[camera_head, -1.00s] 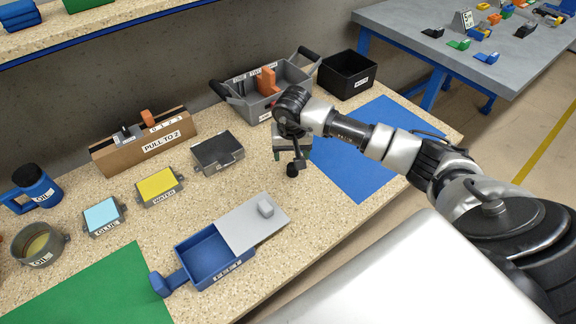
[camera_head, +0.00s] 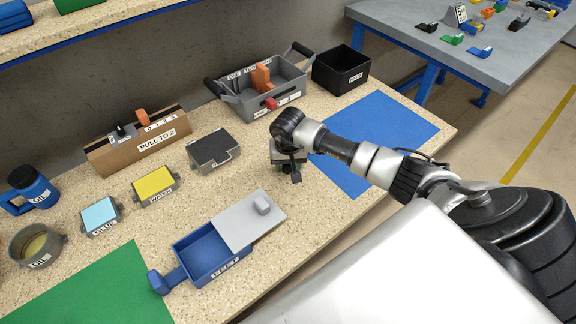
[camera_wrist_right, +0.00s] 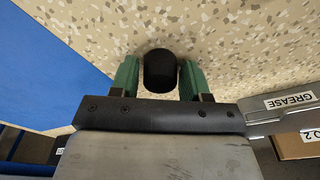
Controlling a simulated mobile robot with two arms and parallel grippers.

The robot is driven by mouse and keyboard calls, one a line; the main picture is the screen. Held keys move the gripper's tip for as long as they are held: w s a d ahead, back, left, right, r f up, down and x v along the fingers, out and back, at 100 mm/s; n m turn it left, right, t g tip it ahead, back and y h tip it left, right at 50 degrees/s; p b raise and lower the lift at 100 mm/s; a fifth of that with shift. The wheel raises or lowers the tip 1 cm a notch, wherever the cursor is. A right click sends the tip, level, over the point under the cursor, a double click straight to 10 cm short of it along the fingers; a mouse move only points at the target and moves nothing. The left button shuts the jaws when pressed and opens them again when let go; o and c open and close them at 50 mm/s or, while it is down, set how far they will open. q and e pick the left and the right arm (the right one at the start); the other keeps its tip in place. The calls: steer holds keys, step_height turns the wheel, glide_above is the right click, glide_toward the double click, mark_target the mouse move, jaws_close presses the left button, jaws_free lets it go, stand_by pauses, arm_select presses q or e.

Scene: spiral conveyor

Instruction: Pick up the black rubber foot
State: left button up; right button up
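The black rubber foot (camera_wrist_right: 160,71) is a small dark rounded piece. In the right wrist view it stands between the two green fingers of my right gripper (camera_wrist_right: 160,80), with a thin gap on its left and almost none on its right. In the head view my right gripper (camera_head: 288,165) is low over the worktop, left of the blue mat; the foot there cannot be told clearly from the dark gripper parts. My left gripper is not in view.
A blue drawer box (camera_head: 205,253) with a grey sliding lid (camera_head: 245,222) lies in front. A dark-topped grey tray (camera_head: 213,147) stands to the left. A grey tote (camera_head: 262,92) and black bin (camera_head: 341,69) stand behind. The blue mat (camera_head: 375,140) is clear.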

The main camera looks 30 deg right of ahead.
steer(key=c, duration=0.6)
steer(key=shift+o, duration=0.2)
steer(key=shift+r, duration=0.1)
